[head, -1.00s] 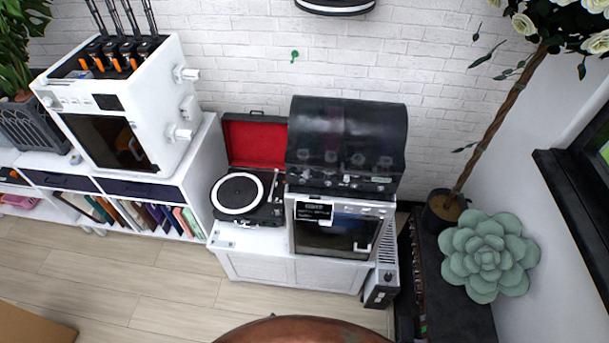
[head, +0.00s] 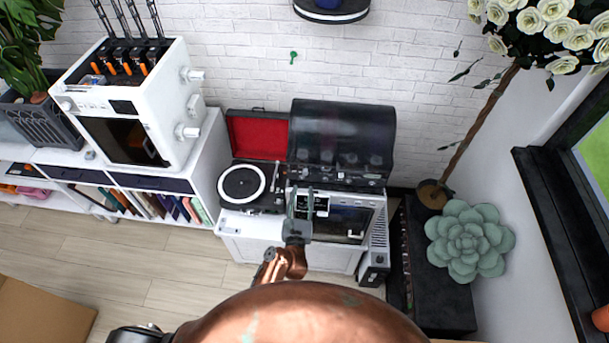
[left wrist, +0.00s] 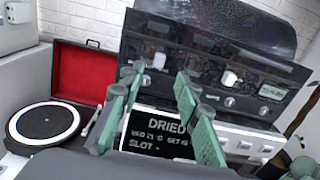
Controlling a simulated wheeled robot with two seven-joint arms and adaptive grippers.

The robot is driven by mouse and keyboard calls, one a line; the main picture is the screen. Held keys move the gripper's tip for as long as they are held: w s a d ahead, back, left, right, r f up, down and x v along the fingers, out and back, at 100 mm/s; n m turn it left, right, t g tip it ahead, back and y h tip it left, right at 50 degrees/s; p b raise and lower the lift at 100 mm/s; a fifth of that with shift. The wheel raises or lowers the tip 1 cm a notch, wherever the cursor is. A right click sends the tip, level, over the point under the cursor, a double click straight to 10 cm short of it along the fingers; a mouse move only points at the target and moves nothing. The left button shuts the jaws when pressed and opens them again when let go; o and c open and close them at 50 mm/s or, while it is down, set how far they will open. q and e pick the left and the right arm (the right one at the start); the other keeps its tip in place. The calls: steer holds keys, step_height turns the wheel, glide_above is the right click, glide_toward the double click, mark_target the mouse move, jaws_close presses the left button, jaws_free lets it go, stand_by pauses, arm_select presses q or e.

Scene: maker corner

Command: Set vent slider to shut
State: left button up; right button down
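A white dryer unit (head: 376,217) with a dark domed lid (head: 343,140) stands on the white cabinet. Its black display (left wrist: 160,127) reads "DRIED" in the left wrist view, with part of the text hidden by my fingers. White knobs (left wrist: 230,78) sit on the dark strip above, and small controls (left wrist: 245,145) sit on the pale panel at right. I cannot tell which part is the vent slider or its setting. My left gripper (head: 301,202) is open and empty in front of the display; its green fingers (left wrist: 157,100) are apart. My right gripper is not in view.
A turntable (head: 242,187) with an open red-lined lid (head: 259,136) is left of the dryer. A white printer-like machine (head: 133,107) stands further left. A dark cabinet (head: 440,270) and a succulent (head: 468,240) are at right.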

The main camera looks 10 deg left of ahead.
mark_target(305, 173)
arm_select(q)
steer(key=w, duration=0.7)
steer(key=shift+w+a, duration=0.15)
steer(key=shift+w, duration=0.1)
steer(key=shift+c, duration=0.4)
jaws_close()
